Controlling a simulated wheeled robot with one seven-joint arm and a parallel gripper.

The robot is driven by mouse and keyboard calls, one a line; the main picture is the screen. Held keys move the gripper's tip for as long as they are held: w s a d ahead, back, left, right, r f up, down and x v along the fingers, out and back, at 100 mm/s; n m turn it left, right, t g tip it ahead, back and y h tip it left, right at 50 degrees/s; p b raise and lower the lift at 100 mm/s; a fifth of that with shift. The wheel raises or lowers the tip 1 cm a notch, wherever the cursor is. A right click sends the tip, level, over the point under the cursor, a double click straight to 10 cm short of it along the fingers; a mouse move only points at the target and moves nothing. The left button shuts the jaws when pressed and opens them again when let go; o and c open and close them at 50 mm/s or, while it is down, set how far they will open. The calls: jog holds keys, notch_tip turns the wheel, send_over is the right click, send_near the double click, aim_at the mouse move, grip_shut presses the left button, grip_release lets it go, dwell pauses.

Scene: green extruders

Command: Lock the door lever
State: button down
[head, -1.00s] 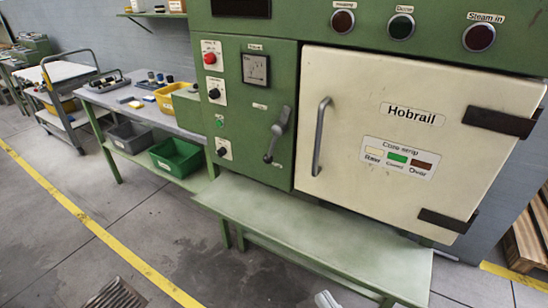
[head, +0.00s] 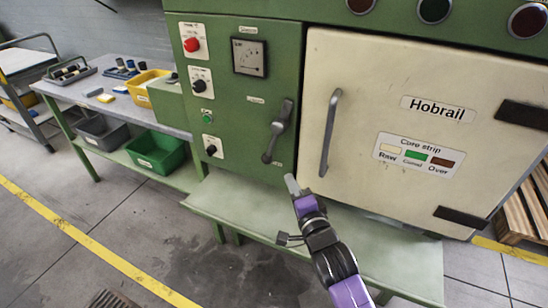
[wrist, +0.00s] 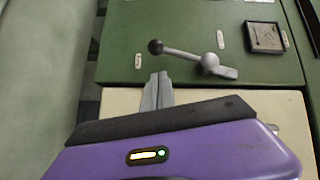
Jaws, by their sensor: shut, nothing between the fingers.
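The door lever (head: 277,132) is a grey handle with a dark ball at its lower end, on the green panel left of the door. It slants from upper right to lower left. It also shows in the wrist view (wrist: 185,55). The cream door (head: 420,130) looks closed and has a grey bar handle (head: 330,133). My gripper (head: 291,184) is shut and empty, below the lever near the door's lower left corner. In the wrist view, its fingers (wrist: 157,90) point toward the panel, apart from the lever's ball end.
A green bench (head: 235,208) juts out below the panel and door. A side table (head: 125,108) holds a yellow bin (head: 147,88), with a green bin (head: 155,152) beneath. Red button (head: 191,45), knobs and a gauge (head: 249,57) sit on the panel.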

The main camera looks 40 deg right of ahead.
jog(key=shift+f+m, duration=0.25)
jog(key=shift+m, duration=0.65)
jog(key=p+x, duration=0.1)
jog(key=x, duration=0.8)
jog(key=shift+w+d+p, duration=0.3)
jog(key=shift+w, duration=0.05)
jog(key=shift+w+a+f+b, duration=0.15)
jog(key=shift+f+b, duration=0.25)
jog(key=shift+b, duration=0.6)
